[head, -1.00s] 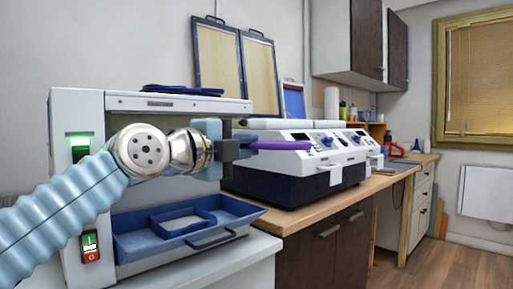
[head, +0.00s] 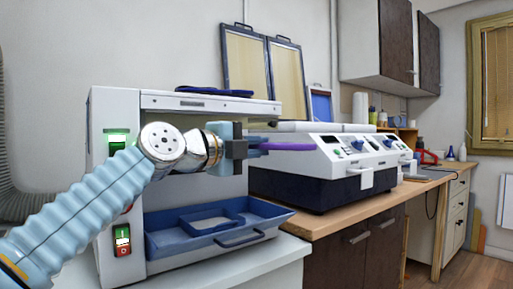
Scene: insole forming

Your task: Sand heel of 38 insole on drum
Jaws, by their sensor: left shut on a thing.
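My left gripper (head: 240,149) is shut on a flat purple insole (head: 290,147), seen almost edge-on and pointing right. Its number cannot be read. The gripper and insole show in front of the right edge of the white sanding machine (head: 120,100), whose front is open. The drum cannot be made out; my left arm and gripper cover much of the opening. Whether the insole touches anything is not clear. My right gripper is out of view.
A blue tray (head: 170,246) with a smaller blue tray (head: 211,222) inside sits low in the machine. A green light is lit on its left panel. A white and dark-blue machine (head: 318,190) stands on the wooden counter (head: 350,212) at right. A grey hose (head: 12,185) hangs at left.

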